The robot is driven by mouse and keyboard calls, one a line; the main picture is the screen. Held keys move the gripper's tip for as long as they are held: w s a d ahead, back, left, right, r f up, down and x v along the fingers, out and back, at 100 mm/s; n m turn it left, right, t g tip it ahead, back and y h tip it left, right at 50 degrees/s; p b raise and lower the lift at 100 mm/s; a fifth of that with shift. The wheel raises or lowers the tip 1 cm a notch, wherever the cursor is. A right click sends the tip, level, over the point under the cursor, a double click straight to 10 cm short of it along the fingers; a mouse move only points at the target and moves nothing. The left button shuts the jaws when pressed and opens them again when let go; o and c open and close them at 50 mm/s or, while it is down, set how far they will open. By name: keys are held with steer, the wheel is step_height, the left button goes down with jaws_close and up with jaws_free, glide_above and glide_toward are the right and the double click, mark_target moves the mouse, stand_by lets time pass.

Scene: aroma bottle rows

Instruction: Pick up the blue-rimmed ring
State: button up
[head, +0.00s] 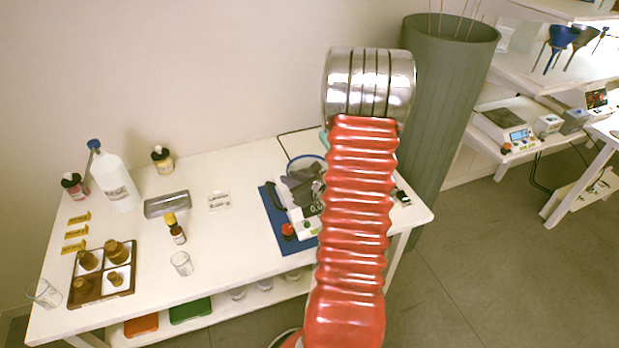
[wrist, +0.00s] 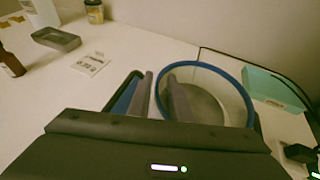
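The blue-rimmed ring (wrist: 207,66) is a clear, round wall with a blue upper edge, upright over a pale round surface in the wrist view. My gripper (wrist: 160,85) is at its left side. One grey finger is outside the wall and the other reaches inside it, with the near-left wall between them. Gaps show beside the wall, so the fingers look open. The lower near part of the ring is hidden by my gripper body. In the head view, a blue arc of the ring (head: 303,157) shows behind my dark gripper (head: 300,184), above the scale (head: 307,224).
A blue mat (head: 272,222) lies under the scale. A teal box (wrist: 272,88) and a black cable are right of the ring. A grey tray (head: 167,204), labels (head: 219,202) and bottles stand left.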

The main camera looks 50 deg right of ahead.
steer(key=shift+c, duration=0.4)
jaws_close()
steer(key=shift+r, duration=0.15)
step_height(320, 180, up, 10)
stand_by(0.5)
steer(key=shift+f, duration=0.2)
stand_by(0.4)
steer(key=shift+m+h, duration=0.5)
steer(key=shift+h, duration=0.1)
steer(key=shift+w+a+f, duration=0.1)
steer(key=shift+a+f, duration=0.05)
steer(key=shift+f, duration=2.05)
steer(key=shift+w+a+f, duration=0.1)
steer(key=shift+a+f, duration=0.05)
steer(key=shift+f, duration=2.05)
steer(key=shift+f, duration=0.5)
